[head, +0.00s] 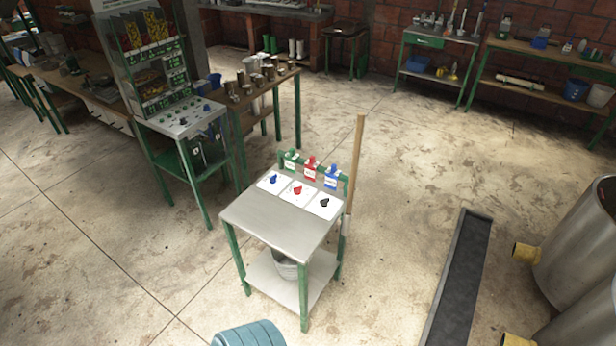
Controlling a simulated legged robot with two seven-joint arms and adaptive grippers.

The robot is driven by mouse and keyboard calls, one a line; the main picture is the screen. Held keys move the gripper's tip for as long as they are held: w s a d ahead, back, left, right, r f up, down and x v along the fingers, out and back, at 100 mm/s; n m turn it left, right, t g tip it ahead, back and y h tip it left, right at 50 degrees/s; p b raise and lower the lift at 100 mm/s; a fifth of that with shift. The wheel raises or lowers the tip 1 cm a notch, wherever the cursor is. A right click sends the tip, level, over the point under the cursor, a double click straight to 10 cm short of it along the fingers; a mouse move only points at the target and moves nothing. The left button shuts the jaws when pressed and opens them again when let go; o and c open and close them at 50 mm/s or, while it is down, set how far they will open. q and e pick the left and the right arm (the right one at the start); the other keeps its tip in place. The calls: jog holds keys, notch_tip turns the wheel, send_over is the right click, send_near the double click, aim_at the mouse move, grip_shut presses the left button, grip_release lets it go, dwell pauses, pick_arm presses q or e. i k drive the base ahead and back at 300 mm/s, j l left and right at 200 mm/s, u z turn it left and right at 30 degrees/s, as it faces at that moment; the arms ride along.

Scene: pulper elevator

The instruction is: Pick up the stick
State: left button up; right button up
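A long light-brown wooden stick (355,160) stands nearly upright at the right rear side of a small metal-topped table with green legs (270,226). The stick rises well above the tabletop. Its lower part (345,230) looks paler and ends beside the table's right side; how it is held there is too small to tell. Neither of my grippers shows in the head view.
The table carries white cards with blue, red and black items and several coloured tags (310,168). A metal bucket (287,266) sits on its lower shelf. A dark floor channel (462,275) and steel tanks (585,250) lie right.

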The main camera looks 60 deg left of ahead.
aim_at(359, 124)
jog(key=u, duration=1.7)
